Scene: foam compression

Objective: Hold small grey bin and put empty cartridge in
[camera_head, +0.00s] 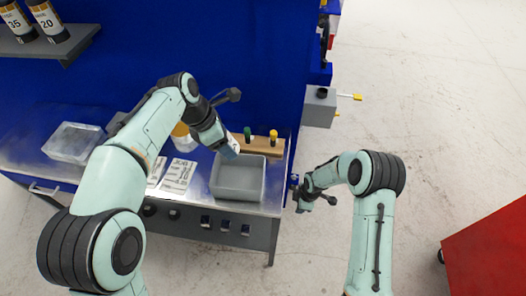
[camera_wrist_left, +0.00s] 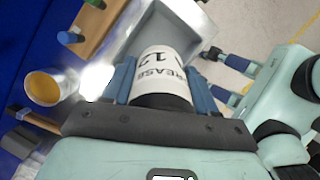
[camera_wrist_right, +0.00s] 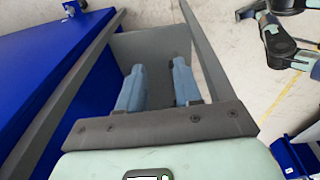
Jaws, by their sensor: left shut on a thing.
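The grey bin (camera_head: 238,178), an open rectangular tub, stands at the right end of the metal bench. Part of it also shows in the left wrist view (camera_wrist_left: 188,32), beyond the cartridge. My left gripper (camera_head: 228,148) is shut on a cartridge (camera_wrist_left: 162,72) with a white label reading GREASE 12 and a dark end. It holds the cartridge above the bin's back edge. My right gripper (camera_wrist_right: 159,67) is open and empty, its fingers apart. In the head view it is just off the bench's right edge (camera_head: 297,188), apart from the bin.
A wooden rack (camera_head: 262,146) with green and yellow knobs stands behind the bin. A clear tray (camera_head: 73,142) is at the bench's left. White printed sheets (camera_head: 178,176) lie left of the bin. A grey box (camera_head: 320,106) sits beyond the bench's right end.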

